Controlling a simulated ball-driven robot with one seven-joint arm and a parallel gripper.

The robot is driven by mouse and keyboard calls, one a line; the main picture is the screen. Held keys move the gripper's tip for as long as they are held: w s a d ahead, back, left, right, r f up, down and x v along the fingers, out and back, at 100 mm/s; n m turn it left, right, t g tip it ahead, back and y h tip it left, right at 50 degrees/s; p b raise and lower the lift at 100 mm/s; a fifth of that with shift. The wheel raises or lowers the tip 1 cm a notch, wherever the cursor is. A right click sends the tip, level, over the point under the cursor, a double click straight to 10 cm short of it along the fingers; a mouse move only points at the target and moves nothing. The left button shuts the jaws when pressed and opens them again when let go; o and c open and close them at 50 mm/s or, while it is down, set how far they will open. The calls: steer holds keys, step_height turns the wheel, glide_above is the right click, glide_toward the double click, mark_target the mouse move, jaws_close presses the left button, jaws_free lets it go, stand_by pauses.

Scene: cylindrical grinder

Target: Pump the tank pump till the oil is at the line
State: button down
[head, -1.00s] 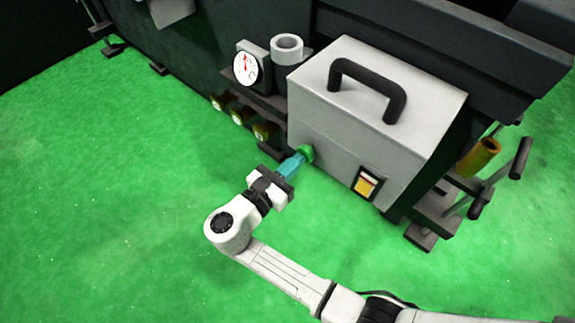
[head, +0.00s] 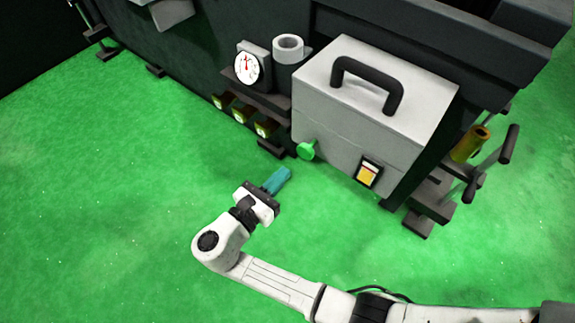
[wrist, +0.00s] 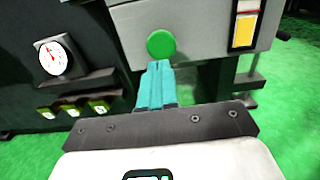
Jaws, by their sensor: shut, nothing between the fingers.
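The grey tank (head: 340,110) with a black top handle stands on the machine's front. A green round pump knob (head: 306,151) sticks out of its front face; it also shows in the wrist view (wrist: 161,44). A sight window (head: 368,173) with yellow oil and a pale upper part is right of the knob, and it shows in the wrist view (wrist: 243,31). My gripper (head: 284,174) has teal fingers, shut and empty, below and left of the knob and apart from it. In the wrist view the fingertips (wrist: 158,66) appear just below the knob.
A round dial gauge (head: 247,67) and a grey cup (head: 289,47) stand left of the tank. Several small yellow-green boxes (head: 243,114) sit below them. A brass cylinder (head: 470,145) and dark bars are at the right. The green floor on the left is clear.

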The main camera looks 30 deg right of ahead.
steer(key=v, duration=0.6)
steer(key=shift+a+p, duration=0.2)
steer(key=shift+p, duration=0.15)
stand_by(0.5)
